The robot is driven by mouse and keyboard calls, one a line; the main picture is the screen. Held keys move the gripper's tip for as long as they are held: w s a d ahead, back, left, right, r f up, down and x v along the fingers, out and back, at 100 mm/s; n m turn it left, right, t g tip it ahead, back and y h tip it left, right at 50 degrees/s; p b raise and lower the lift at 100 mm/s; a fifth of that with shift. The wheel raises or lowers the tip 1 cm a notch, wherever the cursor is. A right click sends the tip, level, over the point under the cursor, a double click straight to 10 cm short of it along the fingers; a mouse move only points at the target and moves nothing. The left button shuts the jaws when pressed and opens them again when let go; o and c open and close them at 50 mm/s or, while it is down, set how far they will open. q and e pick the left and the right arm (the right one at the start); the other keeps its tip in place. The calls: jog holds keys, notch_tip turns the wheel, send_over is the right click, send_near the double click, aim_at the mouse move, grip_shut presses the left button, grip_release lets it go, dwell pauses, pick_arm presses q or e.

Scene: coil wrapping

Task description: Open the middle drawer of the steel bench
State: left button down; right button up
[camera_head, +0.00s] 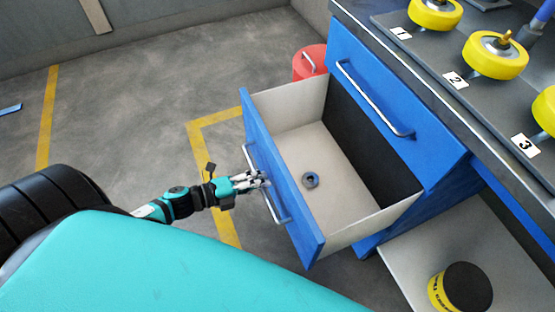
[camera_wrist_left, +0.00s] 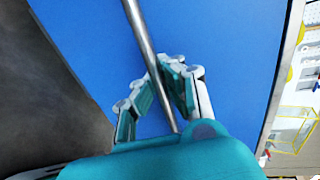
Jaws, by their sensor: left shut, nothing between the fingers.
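The middle drawer (camera_head: 266,185) of the steel bench stands pulled out, its blue front facing left and its pale inside showing. A small dark ring (camera_head: 310,180) lies on its floor. Its metal handle (camera_head: 281,207) is on the blue front and also shows as a bar in the left wrist view (camera_wrist_left: 138,25). My left gripper (camera_head: 262,180) is at this handle with its fingers shut. In the left wrist view the fingertips (camera_wrist_left: 170,70) are right by the bar; whether they touch it I cannot tell. My right gripper is not in view.
The closed blue top drawer (camera_head: 390,100) is above, under the bench top with numbered yellow coils (camera_head: 495,55). A red bin (camera_head: 309,62) stands behind the drawer. A low shelf (camera_head: 405,275) holds a black and yellow can (camera_head: 462,288).

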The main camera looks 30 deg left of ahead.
pick_arm(q)
jog(key=shift+f+v, duration=0.15)
jog(key=shift+v, duration=0.75)
jog(key=shift+f+v, duration=0.2)
jog(key=shift+v, duration=0.7)
jog(key=shift+f+v, duration=0.15)
jog(key=shift+v, duration=0.8)
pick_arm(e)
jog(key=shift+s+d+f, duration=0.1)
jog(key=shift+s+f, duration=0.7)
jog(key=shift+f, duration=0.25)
pick_arm(q)
jog(key=c, duration=2)
grip_release()
jog(key=shift+s, duration=0.1)
jog(key=o, duration=0.6)
jog(key=shift+a, duration=0.1)
jog(key=v, duration=1.2)
